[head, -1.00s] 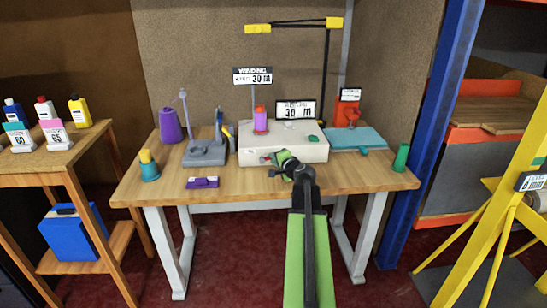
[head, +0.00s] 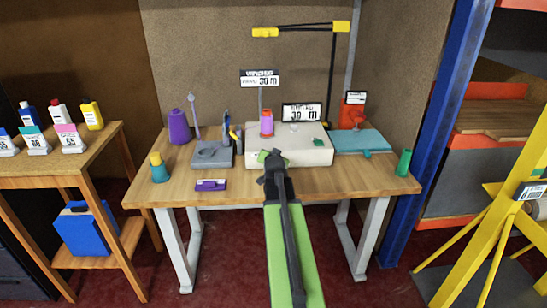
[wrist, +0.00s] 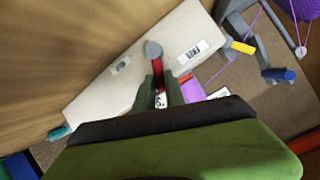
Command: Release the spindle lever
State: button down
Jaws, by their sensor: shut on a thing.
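The spindle lever, a red bar with a grey round knob (wrist: 153,49), shows in the wrist view against the white winding machine (wrist: 100,108). My gripper (wrist: 159,82) has its two dark green fingers on either side of the red bar and is shut on it. In the head view my gripper (head: 271,158) is at the front left of the winding machine (head: 312,153), and my arm hides the lever there. A pink-red spool (head: 266,122) stands upright on the machine; it shows as magenta beside my fingers in the wrist view (wrist: 192,90).
A grey stand (head: 212,155) and a purple cone (head: 179,127) are left of the machine. A teal plate (head: 362,141) and a green cylinder (head: 404,162) are to its right. A small purple device (head: 211,185) lies in front on the wooden table (head: 340,181).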

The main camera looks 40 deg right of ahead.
jog(key=shift+w+a+r+n+g+h, duration=0.25)
jog(key=shift+w+a+n+h, duration=0.25)
jog(key=shift+n, duration=0.3)
jog(key=c, duration=1.4)
grip_release()
jog(key=shift+f, duration=0.1)
jog(key=shift+s, duration=0.1)
